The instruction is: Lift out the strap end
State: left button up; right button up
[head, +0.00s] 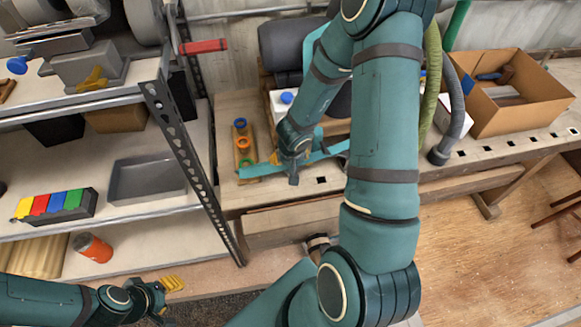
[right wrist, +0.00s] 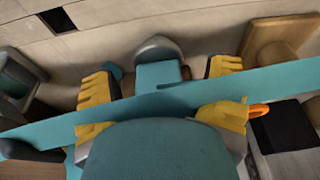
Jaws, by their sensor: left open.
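A flat teal strap (head: 258,170) runs across the front of the workbench beneath my right gripper (head: 292,176), its left end near a small wooden rack. In the right wrist view the strap (right wrist: 280,82) crosses the picture diagonally. The yellow fingers of my right gripper (right wrist: 160,98) are spread wide apart there, and the strap passes across them. Whether it touches the fingers is unclear. My left gripper (head: 170,295) is open and empty at the lower left, well away from the strap and in front of the shelf.
The workbench (head: 240,198) carries a wooden rack with coloured rings (head: 243,144), a cardboard box (head: 505,100) and hanging hoses (head: 453,110). A metal shelf (head: 130,270) at left holds a grey tray (head: 147,182) and coloured blocks (head: 50,205). Floor at right is mostly clear.

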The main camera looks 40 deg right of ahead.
grip_shut()
jog(key=shift+r, duration=0.1)
